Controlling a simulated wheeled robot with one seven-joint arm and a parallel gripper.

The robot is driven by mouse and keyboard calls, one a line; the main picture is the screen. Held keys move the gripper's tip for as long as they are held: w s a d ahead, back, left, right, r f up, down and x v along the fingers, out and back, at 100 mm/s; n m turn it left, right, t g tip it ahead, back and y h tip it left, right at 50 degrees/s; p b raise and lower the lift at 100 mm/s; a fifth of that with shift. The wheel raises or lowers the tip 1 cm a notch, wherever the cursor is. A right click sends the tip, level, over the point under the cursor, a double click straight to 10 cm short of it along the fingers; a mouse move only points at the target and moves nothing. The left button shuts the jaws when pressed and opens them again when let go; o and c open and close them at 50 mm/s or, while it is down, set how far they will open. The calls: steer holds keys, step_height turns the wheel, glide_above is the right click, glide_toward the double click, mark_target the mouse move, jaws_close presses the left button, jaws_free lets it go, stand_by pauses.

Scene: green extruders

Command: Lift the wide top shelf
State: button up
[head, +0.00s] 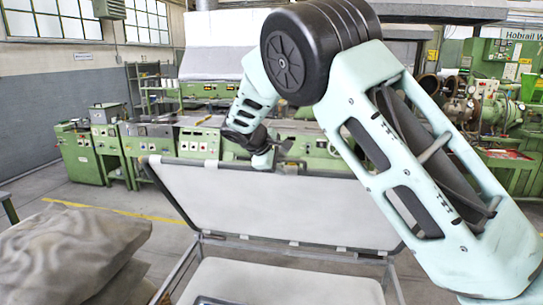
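The wide top shelf (275,204) is a pale grey panel with a dark rim. It stands tilted up steeply, its far edge raised and its near lower edge along the metal cart frame (290,246). My gripper (264,160) is at the middle of the raised edge, with my arm reaching over from the right. It appears to touch or nearly touch that edge. Its fingers are small and partly hidden, so I cannot tell whether they are open or shut on the rim.
A pale lower shelf (285,283) lies flat below the tilted panel. A lumpy grey-brown sack (70,258) is close at the left. Green machines (200,140) stand behind the cart, with more at the right. Open floor with a yellow line (120,211) lies left of the cart.

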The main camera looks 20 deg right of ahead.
steer(key=b+v, duration=0.5)
steer(key=v, duration=1.2)
steer(key=s+a+f+g+y+b, duration=0.2)
steer(key=s+a+f+y+b, duration=0.35)
steer(key=s+f, duration=0.9)
steer(key=s+a+f+y, duration=0.1)
steer(key=s+f, duration=0.3)
steer(key=s, duration=0.4)
steer(key=s+a+f+g+y+b, duration=0.1)
steer(key=s+f, duration=0.4)
steer(key=s, duration=0.3)
steer(key=s+a+f+m+y+b, duration=0.1)
steer(key=s+f, duration=0.3)
steer(key=s, duration=0.4)
steer(key=shift+a+f+y, duration=0.3)
steer(key=shift+a+y, duration=0.05)
